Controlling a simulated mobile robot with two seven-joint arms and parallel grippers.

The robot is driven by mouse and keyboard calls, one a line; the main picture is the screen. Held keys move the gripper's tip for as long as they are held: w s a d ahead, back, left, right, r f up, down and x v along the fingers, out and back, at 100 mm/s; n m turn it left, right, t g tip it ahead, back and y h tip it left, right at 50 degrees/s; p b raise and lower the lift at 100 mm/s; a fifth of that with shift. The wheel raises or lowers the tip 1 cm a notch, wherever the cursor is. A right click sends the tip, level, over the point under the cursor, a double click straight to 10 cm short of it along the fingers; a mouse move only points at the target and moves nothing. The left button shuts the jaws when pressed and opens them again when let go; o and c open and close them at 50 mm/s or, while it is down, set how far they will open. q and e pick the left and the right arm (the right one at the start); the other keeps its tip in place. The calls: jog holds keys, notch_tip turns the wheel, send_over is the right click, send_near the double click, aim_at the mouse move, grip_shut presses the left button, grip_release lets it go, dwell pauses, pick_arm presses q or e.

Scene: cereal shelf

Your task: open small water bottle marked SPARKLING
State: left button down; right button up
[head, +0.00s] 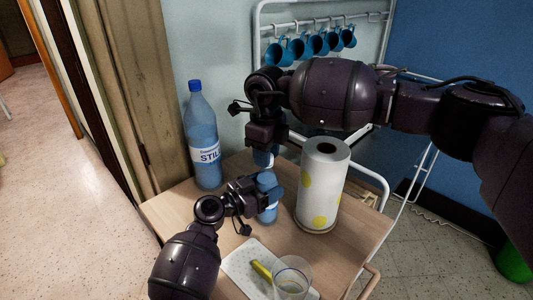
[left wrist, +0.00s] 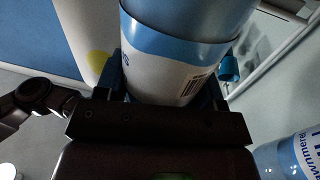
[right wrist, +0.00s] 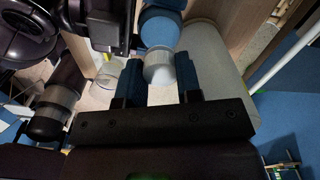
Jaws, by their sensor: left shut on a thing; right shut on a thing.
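The small water bottle (head: 268,213) stands upright on the wooden table, beside the paper roll. My left gripper (head: 268,188) is shut around its body from the left. In the left wrist view the bottle (left wrist: 175,65) fills the space between the fingers, with a blue and white label and a barcode; the word SPARKLING is not readable. My right gripper (head: 264,157) points down just above the bottle. In the right wrist view a light grey cap (right wrist: 158,70) sits between its fingers, in line with the blue bottle part. I cannot tell whether the cap is loose.
A large bottle marked STILL (head: 204,145) stands at the back left. The paper roll (head: 323,185) stands close on the right. A glass (head: 291,280) and a yellow item (head: 262,270) are on a white board (head: 240,262) in front. Blue mugs (head: 300,48) hang behind.

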jog(key=n, duration=2.3)
jog(key=shift+r, duration=0.1)
jog(key=shift+r, duration=0.4)
jog(key=shift+r, duration=0.7)
